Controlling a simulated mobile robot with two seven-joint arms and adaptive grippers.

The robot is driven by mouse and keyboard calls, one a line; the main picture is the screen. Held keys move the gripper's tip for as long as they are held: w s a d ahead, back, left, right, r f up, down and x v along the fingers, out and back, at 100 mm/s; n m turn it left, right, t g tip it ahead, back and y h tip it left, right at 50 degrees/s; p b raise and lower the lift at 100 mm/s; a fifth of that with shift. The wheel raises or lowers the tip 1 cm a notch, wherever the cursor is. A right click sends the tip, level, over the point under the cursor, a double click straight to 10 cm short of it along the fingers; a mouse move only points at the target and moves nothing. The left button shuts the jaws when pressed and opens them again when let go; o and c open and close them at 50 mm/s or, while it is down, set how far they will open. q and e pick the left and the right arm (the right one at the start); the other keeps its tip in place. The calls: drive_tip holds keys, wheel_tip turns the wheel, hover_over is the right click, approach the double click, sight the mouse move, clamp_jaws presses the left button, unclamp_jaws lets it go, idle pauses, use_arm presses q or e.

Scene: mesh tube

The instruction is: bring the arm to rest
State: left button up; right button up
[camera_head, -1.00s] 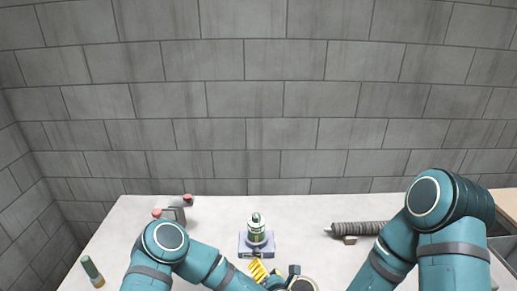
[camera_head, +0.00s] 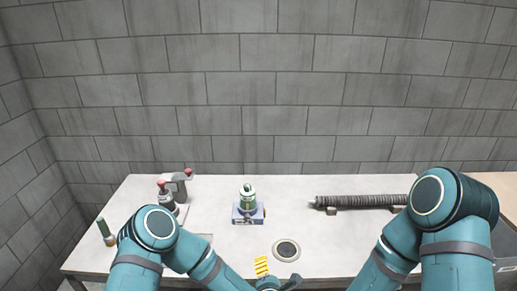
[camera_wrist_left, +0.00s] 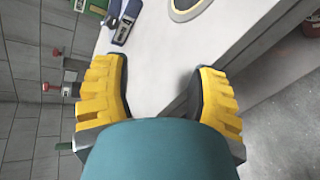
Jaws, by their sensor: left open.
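My left arm comes in from the lower left of the head view. Its gripper (camera_head: 275,272) is low in the picture, near the table's front edge, with one yellow ridged finger showing. In the left wrist view the two yellow fingers stand apart with nothing between them, so the left gripper (camera_wrist_left: 160,82) is open and empty. The table edge shows beyond the fingers. My right arm bends in at the right of the head view; its gripper is out of the picture. A grey ridged tube (camera_head: 362,201) lies at the table's back right, partly behind my right arm.
A green and white bottle-like device (camera_head: 248,196) stands on a blue-grey base (camera_head: 238,217). A block wall closes the back.

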use_arm(q)
drive_tip(key=s+a+f+m+g+h, duration=0.2)
drive_tip(key=s+a+m+g, duration=0.4)
drive_tip(key=s+m, duration=0.3)
drive_tip(key=s+a+f+m+g+h, duration=0.2)
drive_tip(key=s+a+f+m+g, duration=0.2)
drive_tip(key=s+m, duration=0.6)
drive_tip(key=a+m+g, duration=0.1)
drive_tip(key=a+m, duration=0.1)
drive_tip(key=shift+a+g, duration=0.3)
drive_tip(key=shift+g, duration=0.1)
